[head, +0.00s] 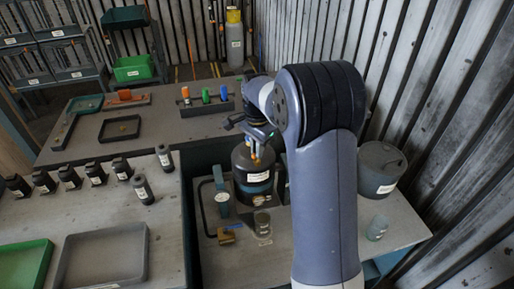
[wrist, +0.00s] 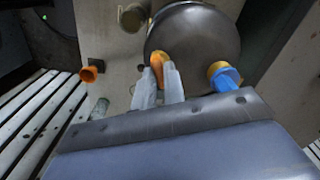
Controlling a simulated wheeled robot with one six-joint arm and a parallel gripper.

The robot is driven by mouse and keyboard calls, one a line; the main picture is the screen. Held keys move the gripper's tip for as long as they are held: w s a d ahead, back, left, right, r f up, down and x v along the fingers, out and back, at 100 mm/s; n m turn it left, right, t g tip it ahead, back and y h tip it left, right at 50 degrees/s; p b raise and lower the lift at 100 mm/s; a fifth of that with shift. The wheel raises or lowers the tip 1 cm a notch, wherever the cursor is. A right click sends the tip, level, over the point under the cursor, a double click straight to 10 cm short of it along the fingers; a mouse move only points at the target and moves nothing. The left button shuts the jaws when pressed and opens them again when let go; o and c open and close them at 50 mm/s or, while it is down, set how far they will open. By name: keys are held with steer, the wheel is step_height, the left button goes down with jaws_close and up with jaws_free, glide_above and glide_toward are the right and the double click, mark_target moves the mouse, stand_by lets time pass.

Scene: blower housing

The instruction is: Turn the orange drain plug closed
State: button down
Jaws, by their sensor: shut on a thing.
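The dark round blower housing (head: 243,185) stands on the front bench in the head view, with a white label and a blue band. Its dark curved body (wrist: 195,38) fills the top of the wrist view. My gripper (wrist: 158,72) is shut on the orange drain plug (wrist: 157,60), which sits against the housing's edge. Its fingertips cover part of the plug, so how far it is turned cannot be told. In the head view my gripper (head: 257,150) is small at the housing's top, partly hidden by my arm.
A blue-handled fitting with an orange collar (wrist: 222,74) is close right of my gripper. An orange cup-shaped part (wrist: 91,71) is to the left. A grey drum (head: 379,170) stands right of my arm. Several dark bottles (head: 95,173) line the left bench, behind a grey tray (head: 103,258).

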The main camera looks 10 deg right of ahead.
steer(key=m, duration=0.5)
stand_by(0.6)
steer(key=c, duration=1.5)
jaws_free()
step_height(320, 180, up, 11)
steer(key=shift+f+b, duration=0.1)
steer(key=shift+b, duration=0.45)
